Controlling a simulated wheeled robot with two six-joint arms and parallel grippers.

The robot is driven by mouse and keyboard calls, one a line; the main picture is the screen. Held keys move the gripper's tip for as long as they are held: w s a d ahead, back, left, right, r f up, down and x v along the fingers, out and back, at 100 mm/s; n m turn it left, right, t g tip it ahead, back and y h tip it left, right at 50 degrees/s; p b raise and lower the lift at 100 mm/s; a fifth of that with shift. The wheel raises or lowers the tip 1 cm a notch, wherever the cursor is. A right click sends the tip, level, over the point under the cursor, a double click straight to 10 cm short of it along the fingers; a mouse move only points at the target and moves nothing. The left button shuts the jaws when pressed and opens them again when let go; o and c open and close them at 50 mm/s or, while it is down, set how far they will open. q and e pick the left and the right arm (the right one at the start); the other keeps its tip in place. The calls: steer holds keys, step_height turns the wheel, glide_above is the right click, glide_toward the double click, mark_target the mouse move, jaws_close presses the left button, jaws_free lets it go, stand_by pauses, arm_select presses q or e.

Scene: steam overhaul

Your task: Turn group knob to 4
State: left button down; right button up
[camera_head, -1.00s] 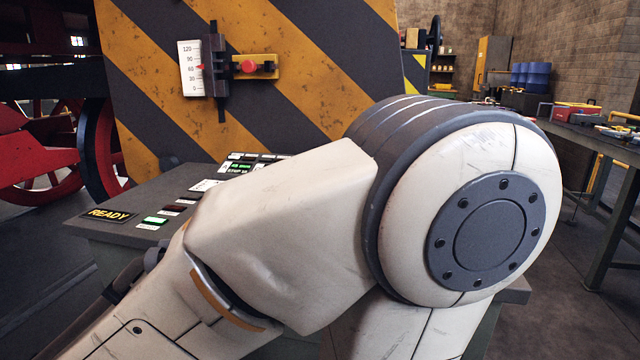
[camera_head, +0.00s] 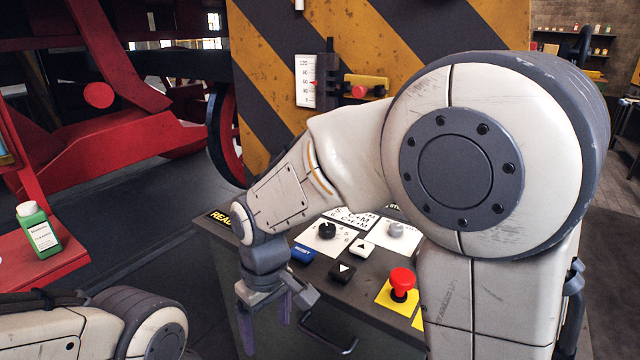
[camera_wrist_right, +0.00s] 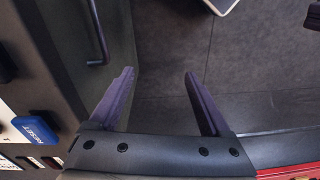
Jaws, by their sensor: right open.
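A black knob (camera_head: 327,230) stands on a white dial plate with printed numbers on the control console (camera_head: 380,278). A grey knob (camera_head: 396,229) sits on another white plate to its right. I cannot read which number the black knob points to. My right gripper (camera_head: 267,325) is open and empty, pointing down at the console's front left, apart from both knobs. In the right wrist view, its two fingers (camera_wrist_right: 159,75) are spread over dark floor beside the console. My left arm shows at the lower left, but its gripper is out of view.
A red mushroom button (camera_head: 402,281) on a yellow base, a blue RESET button (camera_head: 302,254) and arrow buttons surround the knobs. A handle (camera_head: 328,335) juts from the console front. A green bottle (camera_head: 38,230) stands on a red ledge at left.

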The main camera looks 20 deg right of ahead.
steer(key=w+d+r+p, duration=0.2)
steer(key=w+r+p, duration=0.4)
steer(key=w+r, duration=0.1)
step_height(320, 180, up, 7)
steer(key=m+p, duration=0.2)
steer(key=p, duration=1.9)
glide_above(327, 226)
steer(key=shift+h, duration=0.3)
step_height(327, 226, down, 9)
steer(key=p, duration=0.3)
arm_select(q)
step_height(327, 226, up, 33)
steer(key=shift+r, duration=0.15)
arm_select(e)
steer(key=shift+f, duration=0.75)
jaws_close()
